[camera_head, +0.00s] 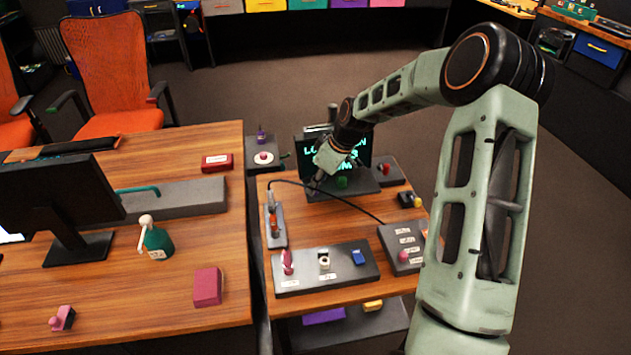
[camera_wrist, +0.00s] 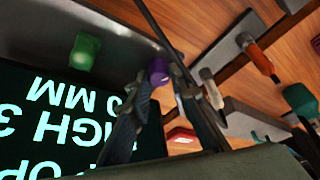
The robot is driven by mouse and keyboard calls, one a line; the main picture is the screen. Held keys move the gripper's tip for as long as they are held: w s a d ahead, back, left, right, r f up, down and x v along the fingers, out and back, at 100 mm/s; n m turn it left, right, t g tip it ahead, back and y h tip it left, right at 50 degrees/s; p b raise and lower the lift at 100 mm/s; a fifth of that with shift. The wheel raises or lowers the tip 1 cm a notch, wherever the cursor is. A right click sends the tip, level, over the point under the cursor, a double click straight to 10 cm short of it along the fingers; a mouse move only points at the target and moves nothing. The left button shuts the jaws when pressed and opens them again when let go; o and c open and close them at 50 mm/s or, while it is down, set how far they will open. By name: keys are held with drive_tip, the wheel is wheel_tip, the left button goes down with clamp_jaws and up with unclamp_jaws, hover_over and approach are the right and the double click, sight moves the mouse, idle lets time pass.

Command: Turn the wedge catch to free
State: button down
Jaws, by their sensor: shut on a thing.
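A small purple piece (camera_wrist: 158,71) sits between my fingertips at the edge of the grey base in the wrist view. It seems to be the wedge catch, but no label on it can be read. My gripper (camera_wrist: 160,84) is shut on it; both fingers reach it from below in that view. In the head view my gripper (camera_head: 316,184) is at the left end of the grey base (camera_head: 356,185) under the screen, and it hides the purple piece there. Which way the catch points cannot be told.
A green knob (camera_head: 342,182) stands on the same base, right of my gripper. The lit screen (camera_head: 360,150) rises close behind. A black cable (camera_head: 345,202) crosses the table in front. A panel with several controls (camera_head: 325,269) lies nearer.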

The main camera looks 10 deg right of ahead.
drive_tip(key=n+g, duration=0.1)
drive_tip(key=n, duration=0.2)
drive_tip(key=n+g+y, duration=0.1)
drive_tip(key=n, duration=0.2)
drive_tip(key=shift+w+d+p, duration=0.1)
drive_tip(key=shift+w+p, duration=0.05)
drive_tip(key=shift+p, duration=0.2)
idle(0.4)
drive_tip(key=c, duration=1.8)
unclamp_jaws()
drive_tip(key=shift+o, duration=0.2)
drive_tip(key=shift+r, duration=0.1)
drive_tip(key=w+v, duration=0.1)
drive_tip(key=v, duration=1)
drive_tip(key=shift+s+d+r, duration=0.2)
drive_tip(key=shift+s+r, duration=0.15)
drive_tip(key=shift+s, duration=0.15)
drive_tip(key=shift+d, duration=0.1)
